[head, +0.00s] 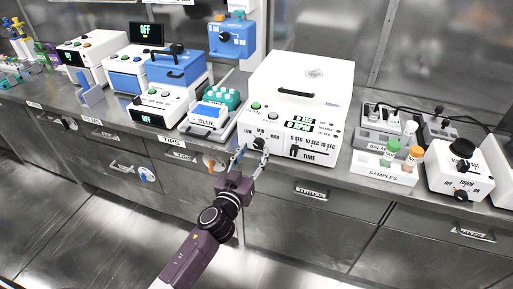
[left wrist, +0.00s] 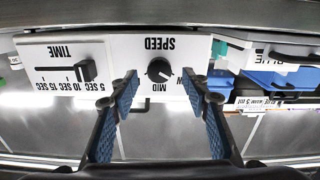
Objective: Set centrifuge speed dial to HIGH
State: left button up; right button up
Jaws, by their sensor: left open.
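The white centrifuge (head: 300,85) stands on the counter, with a lit display (head: 297,124) and a closed, handled lid. Its black speed dial (left wrist: 160,70) is on the front panel, shown upside down in the left wrist view under the word SPEED, with MID below it. LOW, MID and HIGH labels show in the head view; the dial's exact pointing is too small to tell. My left gripper (head: 253,153) is open in front of the panel. In the left wrist view its blue-padded fingertips (left wrist: 160,78) are on either side of the dial, with gaps visible. My right gripper is not in view.
The time slider (left wrist: 87,71) sits beside the dial on the same panel. A blue-labelled tip box (head: 212,112) stands left of the centrifuge. A samples rack (head: 383,172) and a white mixer (head: 455,180) stand to the right. Drawers line the counter front below.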

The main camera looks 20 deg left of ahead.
aim_at(259, 143)
pick_arm(q)
jog(key=shift+w, duration=1.25)
jog(key=shift+d, duration=0.1)
jog(key=c, duration=1.2)
